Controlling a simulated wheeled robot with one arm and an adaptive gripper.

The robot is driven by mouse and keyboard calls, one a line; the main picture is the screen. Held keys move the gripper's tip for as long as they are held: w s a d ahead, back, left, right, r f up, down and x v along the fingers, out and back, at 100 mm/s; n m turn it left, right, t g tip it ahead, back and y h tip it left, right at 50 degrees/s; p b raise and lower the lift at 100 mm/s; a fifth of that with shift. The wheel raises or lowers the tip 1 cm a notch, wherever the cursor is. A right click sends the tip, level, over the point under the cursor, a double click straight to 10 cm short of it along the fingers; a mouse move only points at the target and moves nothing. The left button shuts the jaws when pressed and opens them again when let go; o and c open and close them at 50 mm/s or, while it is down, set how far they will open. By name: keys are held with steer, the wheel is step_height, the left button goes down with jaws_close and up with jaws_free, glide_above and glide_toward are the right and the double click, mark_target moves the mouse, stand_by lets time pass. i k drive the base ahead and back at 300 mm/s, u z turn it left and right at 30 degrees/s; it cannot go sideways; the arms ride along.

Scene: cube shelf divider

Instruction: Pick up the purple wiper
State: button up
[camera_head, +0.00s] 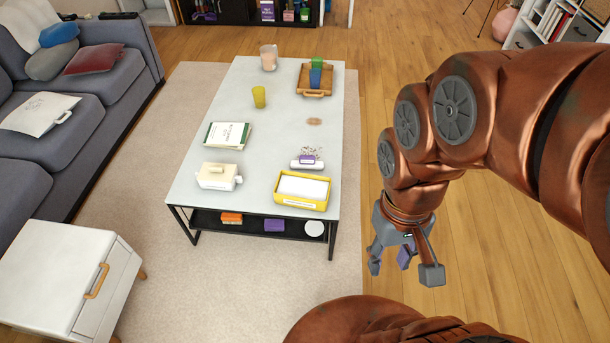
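A white and purple object (307,162), which may be the wiper, lies on the near right part of the coffee table beside dark crumbs (312,153). Another small purple item (275,225) sits on the table's lower shelf; I cannot tell its kind. My gripper (404,268) hangs over the floor to the right of the table, clear of both. Its two grey fingers are spread apart. A small purple piece shows between them; I cannot tell whether it is part of my gripper.
The coffee table (205,180) also bears a yellow tray (318,205), a white box (217,177), a book (228,134), a yellow cup (259,97) and a wooden tray (301,83). A sofa (105,80) and white cabinet (50,270) stand left. Floor right of the table is clear.

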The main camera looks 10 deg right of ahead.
mark_target(305, 161)
steer(key=z, duration=0.95)
steer(key=i, duration=1.2)
steer(key=u, duration=2.4)
